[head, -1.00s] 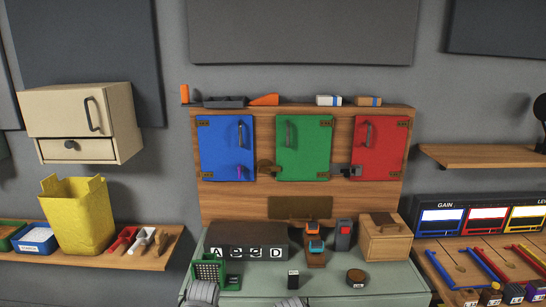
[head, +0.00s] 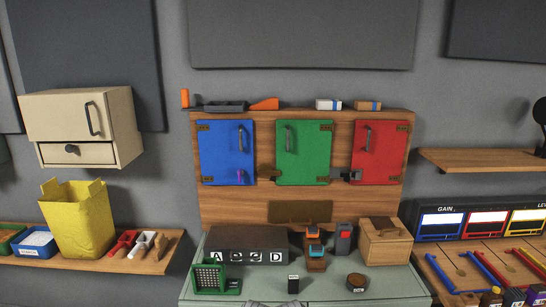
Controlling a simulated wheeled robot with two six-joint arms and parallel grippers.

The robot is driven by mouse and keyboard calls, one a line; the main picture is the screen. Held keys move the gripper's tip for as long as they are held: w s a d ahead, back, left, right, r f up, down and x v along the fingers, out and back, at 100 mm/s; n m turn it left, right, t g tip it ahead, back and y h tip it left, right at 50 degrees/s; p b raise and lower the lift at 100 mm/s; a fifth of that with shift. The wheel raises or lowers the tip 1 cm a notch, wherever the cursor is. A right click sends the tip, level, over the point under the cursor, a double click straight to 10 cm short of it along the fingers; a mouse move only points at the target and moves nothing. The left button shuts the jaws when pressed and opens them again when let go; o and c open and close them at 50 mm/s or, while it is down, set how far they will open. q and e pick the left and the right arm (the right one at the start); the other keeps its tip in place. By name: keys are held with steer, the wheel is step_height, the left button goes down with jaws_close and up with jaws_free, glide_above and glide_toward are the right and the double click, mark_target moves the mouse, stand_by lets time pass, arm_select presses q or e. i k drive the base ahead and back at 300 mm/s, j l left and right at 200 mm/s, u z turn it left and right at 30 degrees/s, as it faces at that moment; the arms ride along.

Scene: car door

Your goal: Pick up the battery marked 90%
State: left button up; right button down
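No marking that reads 90% is legible in the head view. A small dark upright block with a white label (head: 293,284) stands at the front middle of the pale green bench; its print is too small to read. A red and dark grey device (head: 343,238) and an orange and blue item on a brown stand (head: 314,246) stand behind it. Several small dark labelled blocks (head: 514,297) sit at the lower right, partly cut by the frame edge. Neither gripper shows; only a pale grey part of mine is at the bottom edge.
Blue, green and red doors (head: 304,153) are shut behind. The bench's front right is mostly clear.

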mark_target(292, 285)
steer(key=l, duration=1.65)
steer(key=i+u, duration=0.05)
